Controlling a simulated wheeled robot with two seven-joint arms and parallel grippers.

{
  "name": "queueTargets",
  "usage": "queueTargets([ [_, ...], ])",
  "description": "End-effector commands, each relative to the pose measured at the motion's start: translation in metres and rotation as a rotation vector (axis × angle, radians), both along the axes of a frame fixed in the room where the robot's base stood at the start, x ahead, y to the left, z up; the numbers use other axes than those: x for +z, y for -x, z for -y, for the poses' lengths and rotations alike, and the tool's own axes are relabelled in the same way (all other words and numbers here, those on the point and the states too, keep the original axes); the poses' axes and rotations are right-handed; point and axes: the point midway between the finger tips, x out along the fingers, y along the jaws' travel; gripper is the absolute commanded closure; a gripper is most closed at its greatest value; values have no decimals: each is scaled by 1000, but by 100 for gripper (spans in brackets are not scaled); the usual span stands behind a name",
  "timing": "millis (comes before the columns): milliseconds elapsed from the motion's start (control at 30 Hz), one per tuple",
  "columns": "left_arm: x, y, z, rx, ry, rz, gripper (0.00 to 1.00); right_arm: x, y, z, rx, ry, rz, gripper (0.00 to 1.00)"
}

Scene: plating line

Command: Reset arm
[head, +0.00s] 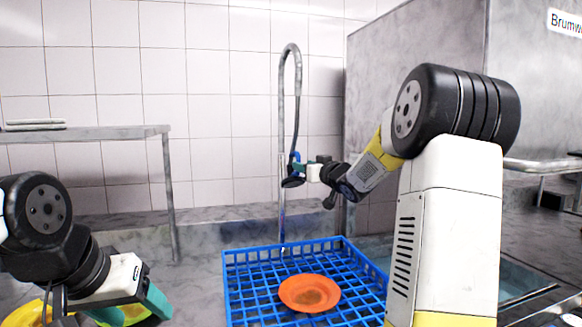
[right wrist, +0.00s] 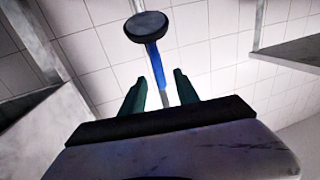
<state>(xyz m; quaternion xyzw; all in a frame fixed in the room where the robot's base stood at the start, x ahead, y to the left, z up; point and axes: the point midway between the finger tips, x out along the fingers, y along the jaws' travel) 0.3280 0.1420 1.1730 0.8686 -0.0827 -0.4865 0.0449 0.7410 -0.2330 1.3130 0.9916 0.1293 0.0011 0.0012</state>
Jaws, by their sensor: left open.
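My left gripper (head: 133,308) is low at the left in the head view, its teal fingers apart. It is over or beside yellow dishware (head: 28,314); contact cannot be told. My right arm is raised and bent, reaching away toward the wall. My right gripper (head: 297,168) is at the spray tap (head: 284,95), with its fingers partly hidden. In the right wrist view its teal fingers (right wrist: 159,88) stand apart, with the tap's blue handle (right wrist: 154,60) and dark round head showing between and beyond them. Gaps show on both sides of the handle.
A blue dish rack (head: 238,262) stands in front, holding an orange plate (head: 290,292) with a brown stain. A sink (head: 515,285) lies to the right, partly hidden by my right arm. A grey shelf (head: 100,133) stands at the left, and a grey partition (head: 365,70) at the right.

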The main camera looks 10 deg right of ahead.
Motion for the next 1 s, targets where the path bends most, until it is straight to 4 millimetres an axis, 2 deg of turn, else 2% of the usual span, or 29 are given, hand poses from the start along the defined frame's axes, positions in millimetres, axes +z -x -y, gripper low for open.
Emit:
queueTargets([
  [133,0,0,0,0,0,0,37,0,1,0,-3,1,-2,63],
  [233,0,0,0,0,0,0,37,4,9,0,-35,10,-25,63],
  [367,0,0,0,0,0,0,37,9,46,-1,-138,33,-119,63],
  [467,0,0,0,0,0,0,37,0,98,-3,-227,47,-255,63],
  [533,0,0,0,0,0,0,37,-15,142,-8,-266,49,-368,63],
  [700,0,0,0,0,0,0,37,-68,257,-35,-258,44,-659,63],
  [800,0,0,0,0,0,0,37,-96,316,-54,-207,38,-800,63],
  [900,0,0,0,0,0,0,37,-118,363,-72,-147,36,-909,63],
  [1000,0,0,0,0,0,0,37,-132,394,-84,-97,36,-979,63],
])
